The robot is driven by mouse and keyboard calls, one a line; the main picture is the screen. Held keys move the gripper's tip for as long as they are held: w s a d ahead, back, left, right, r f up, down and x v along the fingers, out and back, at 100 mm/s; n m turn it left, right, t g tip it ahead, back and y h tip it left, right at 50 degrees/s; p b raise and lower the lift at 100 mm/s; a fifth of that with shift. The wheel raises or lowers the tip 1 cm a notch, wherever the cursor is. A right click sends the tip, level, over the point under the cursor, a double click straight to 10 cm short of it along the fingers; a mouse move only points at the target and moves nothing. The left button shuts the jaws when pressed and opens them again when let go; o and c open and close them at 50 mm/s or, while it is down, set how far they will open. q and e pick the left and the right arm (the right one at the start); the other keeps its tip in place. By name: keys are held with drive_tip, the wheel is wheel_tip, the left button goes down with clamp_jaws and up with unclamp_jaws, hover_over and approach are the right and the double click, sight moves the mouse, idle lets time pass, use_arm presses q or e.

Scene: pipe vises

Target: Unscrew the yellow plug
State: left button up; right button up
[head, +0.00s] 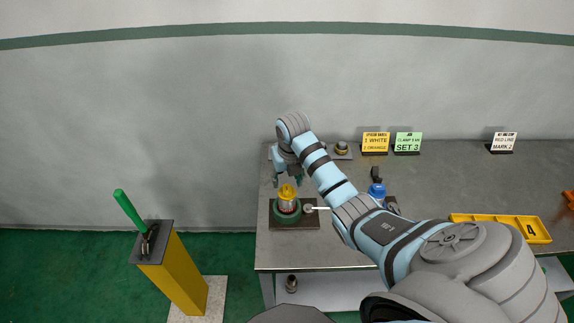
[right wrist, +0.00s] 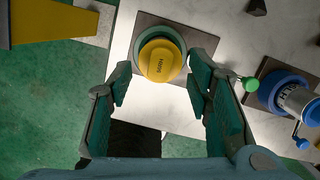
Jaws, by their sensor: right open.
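The yellow plug (head: 286,191) sits upright on top of a green round vise (head: 287,212) on a dark base plate at the left end of the grey table. In the right wrist view the plug (right wrist: 158,63) is a round yellow cap with dark lettering, inside the green vise ring (right wrist: 140,43). My right gripper (head: 287,180) is close above the plug, pointing down. In the right wrist view its open fingers (right wrist: 161,75) stand on either side of the plug, with gaps on both sides. My left gripper is not in view.
A blue vise (right wrist: 271,92) with a handle stands right of the green one. The green vise's lever (head: 309,209) sticks out right. Signs (head: 375,142) and a yellow tray (head: 541,231) are on the table. A yellow post (head: 180,278) with a green-handled tool (head: 131,211) stands left.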

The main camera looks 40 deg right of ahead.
sight(286, 188)
drive_tip(key=shift+b+x, duration=0.4)
drive_tip(key=shift+x, duration=0.5)
drive_tip(key=shift+s+a+r+p, duration=0.1)
drive_tip(key=shift+s+r+p, duration=0.1)
drive_tip(key=shift+r+p, duration=0.1)
drive_tip(key=shift+n, duration=0.7)
drive_tip(key=n+y, duration=0.1)
drive_tip(key=n, duration=0.3)
drive_tip(key=shift+n+b, duration=0.35)
drive_tip(key=shift+n, duration=0.35)
drive_tip(key=shift+f+b, duration=0.85)
drive_tip(key=shift+f, duration=0.25)
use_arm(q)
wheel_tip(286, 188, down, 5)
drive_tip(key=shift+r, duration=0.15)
use_arm(e)
drive_tip(key=shift+r, duration=0.1)
drive_tip(key=shift+w, duration=0.2)
